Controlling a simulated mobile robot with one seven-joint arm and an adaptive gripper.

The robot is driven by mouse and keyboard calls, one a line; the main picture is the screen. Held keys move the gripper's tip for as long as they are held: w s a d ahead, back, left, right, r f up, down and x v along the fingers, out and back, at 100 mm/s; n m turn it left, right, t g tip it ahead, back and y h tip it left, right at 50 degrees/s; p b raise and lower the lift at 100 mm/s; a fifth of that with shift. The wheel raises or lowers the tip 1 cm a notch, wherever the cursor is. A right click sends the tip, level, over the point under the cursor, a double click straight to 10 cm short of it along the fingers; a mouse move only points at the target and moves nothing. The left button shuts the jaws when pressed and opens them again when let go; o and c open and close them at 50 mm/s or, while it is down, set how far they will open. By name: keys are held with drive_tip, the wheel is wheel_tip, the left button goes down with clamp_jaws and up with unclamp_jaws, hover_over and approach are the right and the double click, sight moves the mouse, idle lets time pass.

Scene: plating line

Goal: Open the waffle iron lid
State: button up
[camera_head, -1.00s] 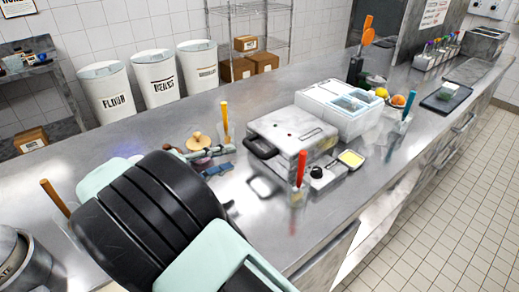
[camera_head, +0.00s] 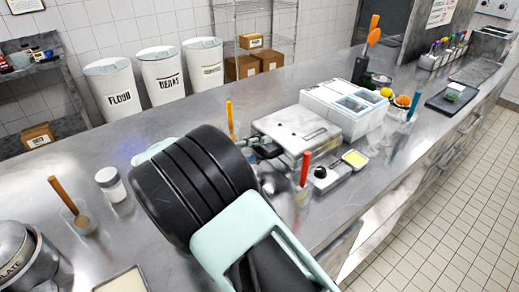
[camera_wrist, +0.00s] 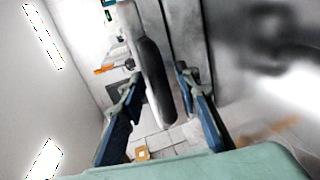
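The waffle iron (camera_head: 296,130) stands on the steel counter with its silver lid shut. My gripper (camera_head: 262,150) is at the handle on the iron's left side and hides most of it in the head view. In the wrist view, the dark handle (camera_wrist: 155,85) lies between the two blue-tipped fingers of my gripper (camera_wrist: 159,77). The fingers are spread, with a gap visible on each side of the handle. I cannot tell whether either fingertip touches it.
A white lidded bin (camera_head: 345,105) stands right behind the iron. A cup with a red-handled tool (camera_head: 304,170) stands close in front, beside a small black-knobbed unit (camera_head: 322,175) and a yellow dish (camera_head: 355,158). A white jar (camera_head: 110,184) stands at the left on the counter (camera_head: 60,160).

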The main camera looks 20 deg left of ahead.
clamp_jaws()
drive_tip(key=shift+r, duration=0.15)
